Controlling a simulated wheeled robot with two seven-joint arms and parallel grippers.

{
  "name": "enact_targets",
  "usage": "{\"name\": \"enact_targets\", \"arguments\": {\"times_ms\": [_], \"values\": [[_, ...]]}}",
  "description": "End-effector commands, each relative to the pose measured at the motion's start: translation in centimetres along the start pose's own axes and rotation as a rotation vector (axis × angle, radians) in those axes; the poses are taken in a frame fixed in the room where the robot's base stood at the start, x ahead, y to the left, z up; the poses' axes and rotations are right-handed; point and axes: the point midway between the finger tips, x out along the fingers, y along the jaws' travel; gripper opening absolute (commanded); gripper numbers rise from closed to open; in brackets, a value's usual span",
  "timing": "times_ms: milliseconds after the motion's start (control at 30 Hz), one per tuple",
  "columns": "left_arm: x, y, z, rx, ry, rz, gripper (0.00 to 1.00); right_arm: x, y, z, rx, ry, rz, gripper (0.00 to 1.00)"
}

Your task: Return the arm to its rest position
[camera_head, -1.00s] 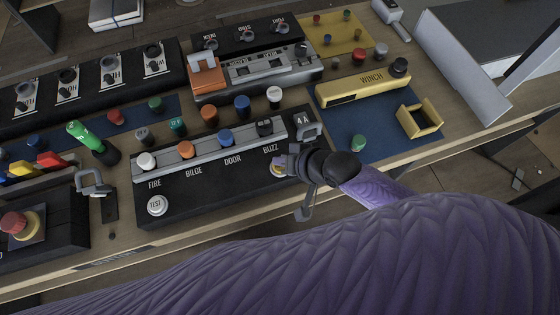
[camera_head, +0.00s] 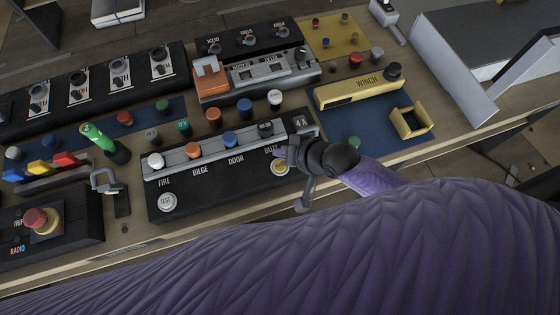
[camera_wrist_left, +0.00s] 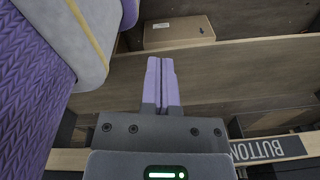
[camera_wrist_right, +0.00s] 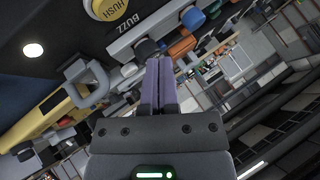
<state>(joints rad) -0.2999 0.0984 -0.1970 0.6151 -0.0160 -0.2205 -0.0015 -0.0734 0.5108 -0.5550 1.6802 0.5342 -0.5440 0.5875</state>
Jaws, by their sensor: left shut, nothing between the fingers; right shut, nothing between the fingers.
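My right gripper (camera_head: 280,153) is shut and empty, above the BUZZ end of the black alarm panel (camera_head: 215,196). In the head view its fingers sit just above the yellow-ringed HUSH button (camera_head: 280,167), which shows clear of them. In the right wrist view the closed purple fingers (camera_wrist_right: 160,62) point toward the panel's end, with the HUSH button (camera_wrist_right: 106,8) apart from them at upper left. My left gripper (camera_wrist_left: 161,62) shows only in its wrist view, shut and empty, in front of bare wooden boards. A purple-sleeved arm of mine fills the bottom of the head view.
A grey latch handle (camera_wrist_right: 88,80) stands close left of the right fingers. A yellow WINCH bar (camera_head: 360,87) and an open yellow bracket (camera_head: 411,120) lie to the right. A cardboard box (camera_wrist_left: 178,32) sits beyond the left gripper. Several knobs crowd the console.

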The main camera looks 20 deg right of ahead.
Motion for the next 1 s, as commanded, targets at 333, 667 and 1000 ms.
{"name": "enact_targets", "arguments": {"times_ms": [333, 667, 1000], "values": [[0.0, 0.1, 0.0, -0.001, 0.001, 0.001, 0.0, 0.0, 0.0, 0.0, 0.0, 0.0, 0.0, 0.0], [0.0, 1.4, -0.5, -0.016, 0.01, 0.023, 0.0, -4.3, -3.1, 2.7, -0.226, -0.117, 0.11, 0.0], [0.0, 1.0, -0.4, -0.013, 0.008, 0.018, 0.0, -14.1, -0.3, 4.9, -0.353, -0.322, 0.422, 0.0]]}}
